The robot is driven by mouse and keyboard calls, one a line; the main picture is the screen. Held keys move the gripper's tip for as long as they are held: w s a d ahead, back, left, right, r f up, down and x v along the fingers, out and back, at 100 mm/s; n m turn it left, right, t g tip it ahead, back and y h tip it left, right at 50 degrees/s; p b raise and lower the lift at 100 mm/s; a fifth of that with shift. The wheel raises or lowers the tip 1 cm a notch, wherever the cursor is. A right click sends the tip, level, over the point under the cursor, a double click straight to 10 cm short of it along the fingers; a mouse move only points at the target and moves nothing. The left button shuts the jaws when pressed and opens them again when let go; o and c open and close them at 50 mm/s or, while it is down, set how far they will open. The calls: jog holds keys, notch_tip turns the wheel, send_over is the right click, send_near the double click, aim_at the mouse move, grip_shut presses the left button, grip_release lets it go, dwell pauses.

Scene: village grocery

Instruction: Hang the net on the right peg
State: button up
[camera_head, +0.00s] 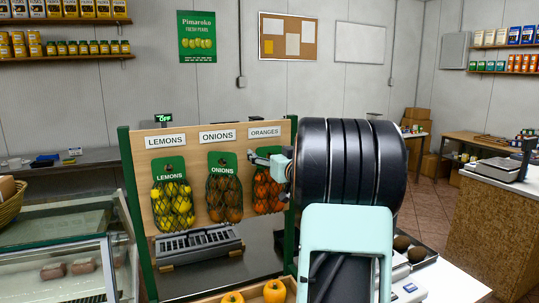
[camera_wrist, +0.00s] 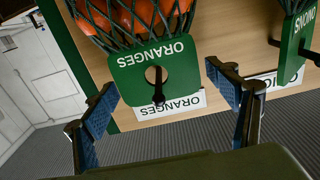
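The net of oranges (camera_head: 267,196) hangs below the ORANGES sign at the right of the wooden board (camera_head: 195,148). In the wrist view, which is upside down, its green header card (camera_wrist: 130,77) has a round hole, and the dark right peg (camera_wrist: 158,97) shows through that hole. My gripper (camera_wrist: 162,82) is open, with one finger on each side of the card and clear space to both. In the head view my gripper (camera_head: 272,160) and arm partly cover the card and hide the peg.
A net of lemons (camera_head: 172,206) and a net of onions (camera_head: 225,200) hang to the left on the same board. The onions card (camera_wrist: 293,48) is close beside my gripper's finger in the wrist view.

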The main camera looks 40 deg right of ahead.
jog(key=shift+f, duration=0.35)
jog(key=v, duration=1.2)
jog(key=shift+r, duration=0.25)
jog(key=shift+w, duration=0.15)
